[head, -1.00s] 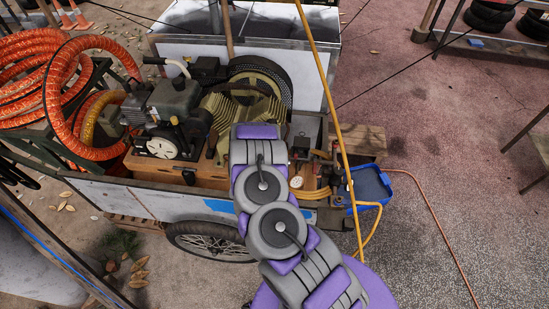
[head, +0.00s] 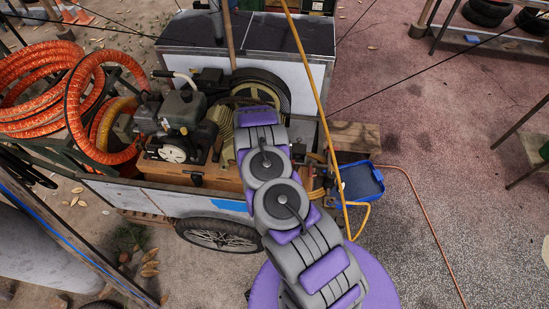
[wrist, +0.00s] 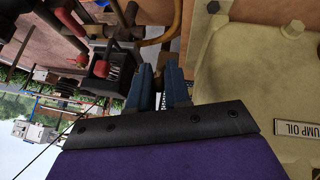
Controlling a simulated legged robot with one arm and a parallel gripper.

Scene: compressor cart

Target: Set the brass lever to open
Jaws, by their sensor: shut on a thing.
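In the wrist view, my gripper's blue fingers (wrist: 160,72) are close together and shut on a small dark, brownish piece between their tips. It appears to be the brass lever, mostly hidden by the fingers, so its angle cannot be told. Dark pipework and fittings (wrist: 125,42) lie just beyond the fingertips. In the head view, my purple and grey arm covers the gripper, the lever and most of the fittings at the right end of the cart (head: 140,199).
A pale tank with a pump oil label (wrist: 235,70) is close on the right in the wrist view. Red-handled parts (wrist: 68,20) are at upper left. In the head view, a compressor (head: 180,115), orange hoses (head: 35,75) and a blue tray (head: 362,183) surround the arm.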

